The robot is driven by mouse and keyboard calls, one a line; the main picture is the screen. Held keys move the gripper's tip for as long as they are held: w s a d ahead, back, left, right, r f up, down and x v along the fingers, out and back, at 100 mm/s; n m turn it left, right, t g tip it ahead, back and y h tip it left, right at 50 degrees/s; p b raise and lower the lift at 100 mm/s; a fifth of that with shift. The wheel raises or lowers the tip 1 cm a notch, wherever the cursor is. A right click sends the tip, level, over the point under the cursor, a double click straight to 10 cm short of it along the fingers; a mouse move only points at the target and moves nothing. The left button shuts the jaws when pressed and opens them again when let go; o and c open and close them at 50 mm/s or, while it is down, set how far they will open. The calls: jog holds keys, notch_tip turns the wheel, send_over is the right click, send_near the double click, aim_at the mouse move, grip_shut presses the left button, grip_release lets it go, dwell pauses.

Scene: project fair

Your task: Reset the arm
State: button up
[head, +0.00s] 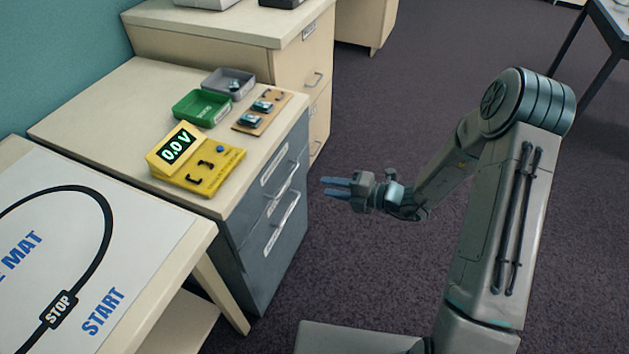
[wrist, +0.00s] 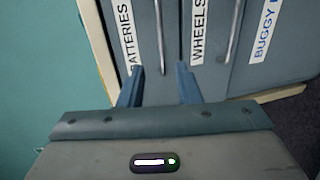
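My arm is bent on the right of the head view, reaching left over the dark carpet. My gripper (head: 323,187) is in mid-air to the right of the grey drawer cabinet (head: 262,247). In the wrist view my gripper (wrist: 159,70) has its two blue-grey fingers apart, with nothing between them. Beyond the fingers, the wrist view shows the drawer fronts (wrist: 210,75), labelled BATTERIES, WHEELS and a partly cut-off BUGGY. The fingers appear clear of the cabinet in the head view.
On the cabinet top are a yellow tester (head: 197,160) reading 0.0 V, a green tray (head: 202,108), a grey tray (head: 228,82) and a wooden board (head: 262,113) with small blue parts. A mat (head: 60,250) lies front left. Carpet (head: 400,120) around the gripper is clear.

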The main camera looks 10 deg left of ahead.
jog(key=shift+v, duration=0.8)
jog(key=s+d+r+n+g+h+p, duration=0.2)
jog(key=s+r+n+g+h+p, duration=0.15)
jog(key=s+r+n, duration=0.45)
jog(key=s+d+r+n+g+h+p, duration=0.1)
jog(key=s+r+n+g+h+p, duration=0.3)
jog(key=r+n, duration=0.65)
jog(key=s+d+r+n+t+h+p, duration=0.3)
jog(key=s+d+r+n+h+p, duration=0.1)
jog(key=d+r+n, duration=0.3)
jog(key=s+d+r+n+t+h+p, duration=0.3)
jog(key=d+r+n+p, duration=0.3)
jog(key=r+n, duration=0.5)
jog(key=shift+s+d+r+n+h, duration=0.35)
jog(key=shift+s+d+r+n, duration=0.1)
jog(key=shift+d+n, duration=0.55)
jog(key=shift+a+t, duration=0.1)
jog(key=shift+t, duration=0.15)
